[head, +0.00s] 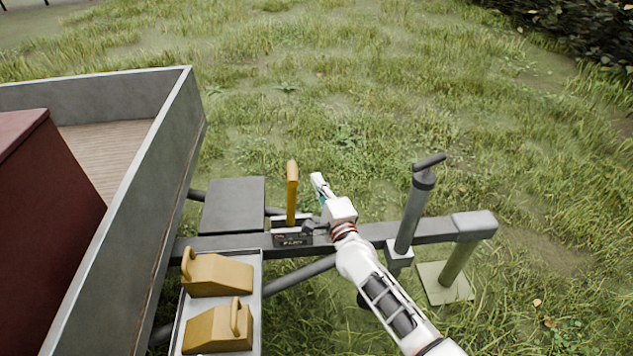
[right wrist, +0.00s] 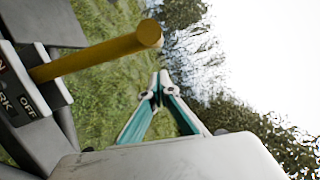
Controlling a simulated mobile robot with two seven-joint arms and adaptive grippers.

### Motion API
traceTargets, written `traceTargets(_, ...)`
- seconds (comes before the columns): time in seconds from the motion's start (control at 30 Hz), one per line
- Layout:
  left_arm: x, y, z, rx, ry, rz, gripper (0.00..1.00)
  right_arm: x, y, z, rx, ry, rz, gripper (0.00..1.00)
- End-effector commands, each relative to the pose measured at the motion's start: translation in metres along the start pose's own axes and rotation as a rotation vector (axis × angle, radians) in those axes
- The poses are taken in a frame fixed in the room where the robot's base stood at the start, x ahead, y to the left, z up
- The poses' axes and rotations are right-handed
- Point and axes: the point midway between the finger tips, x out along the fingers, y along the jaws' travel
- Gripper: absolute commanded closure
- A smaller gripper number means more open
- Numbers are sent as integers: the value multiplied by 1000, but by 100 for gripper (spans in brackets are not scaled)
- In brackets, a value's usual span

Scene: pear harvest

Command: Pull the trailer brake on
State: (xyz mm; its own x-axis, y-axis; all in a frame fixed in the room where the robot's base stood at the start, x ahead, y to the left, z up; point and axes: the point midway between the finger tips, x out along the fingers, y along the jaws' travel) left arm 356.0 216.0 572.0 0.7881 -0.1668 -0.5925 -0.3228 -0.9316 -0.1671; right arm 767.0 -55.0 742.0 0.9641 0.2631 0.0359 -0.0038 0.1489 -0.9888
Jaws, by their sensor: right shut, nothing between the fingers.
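The trailer brake lever (head: 292,190) is an orange-yellow bar standing upright from a dark bracket with a label plate (head: 293,241) on the drawbar. In the right wrist view the lever (right wrist: 95,58) crosses the upper left, above a plate (right wrist: 20,98) on which OFF and part of PARK can be read. My right gripper (head: 317,178) is just right of the lever, near its upper half, and apart from it. Its teal-lined fingers (right wrist: 160,78) meet at the tips with nothing between them. The lever's foot is partly hidden. My left gripper is not in view.
The trailer bed (head: 140,190) with a dark red box (head: 50,200) stands at left. Two yellow wheel chocks (head: 217,276) sit in a tray below the drawbar (head: 435,230). A grey jack post with a handle (head: 414,205) rises right of my arm. Grass beyond is open.

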Motion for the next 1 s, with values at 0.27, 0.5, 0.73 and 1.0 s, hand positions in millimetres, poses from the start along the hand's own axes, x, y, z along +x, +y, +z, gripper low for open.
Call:
traceTargets(0.27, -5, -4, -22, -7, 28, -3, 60, -56, -4, -2, 0, 2, -4, 100)
traceTargets(0.5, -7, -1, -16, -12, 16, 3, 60, -90, -2, -3, 0, 3, -3, 100)
traceTargets(0.73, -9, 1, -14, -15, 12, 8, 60, -100, -1, -3, 0, 4, -3, 100)
traceTargets(1.0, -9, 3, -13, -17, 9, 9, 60, -100, 0, -3, 1, 4, -3, 100)
